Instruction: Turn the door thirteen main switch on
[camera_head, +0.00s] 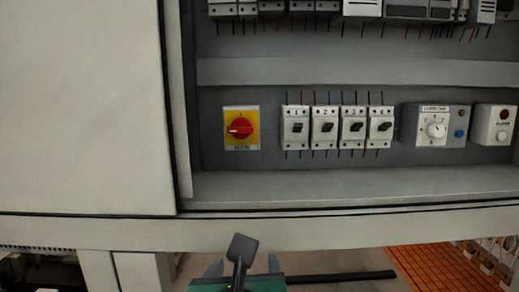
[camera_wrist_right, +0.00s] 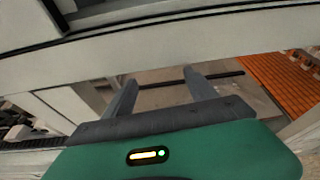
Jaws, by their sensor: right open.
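The main switch (camera_head: 240,129) is a red rotary knob on a yellow plate, with a small label below that appears to read MAIN. Its handle lies roughly horizontal. It sits at the lower left inside the open cabinet. My right gripper (camera_head: 245,262) is at the bottom of the head view, below the cabinet's lower edge and well apart from the switch. In the right wrist view its two grey fingers (camera_wrist_right: 160,78) are spread with nothing between them. The switch is not visible in that view. My left gripper is not in view.
A pale door or panel (camera_head: 80,105) covers the left side. Several breakers (camera_head: 325,128) stand right of the switch, then a grey selector box (camera_head: 434,126) and another small box (camera_head: 493,125). The cabinet's bottom sill (camera_head: 300,232) runs above my gripper. An orange grid (camera_head: 440,270) lies lower right.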

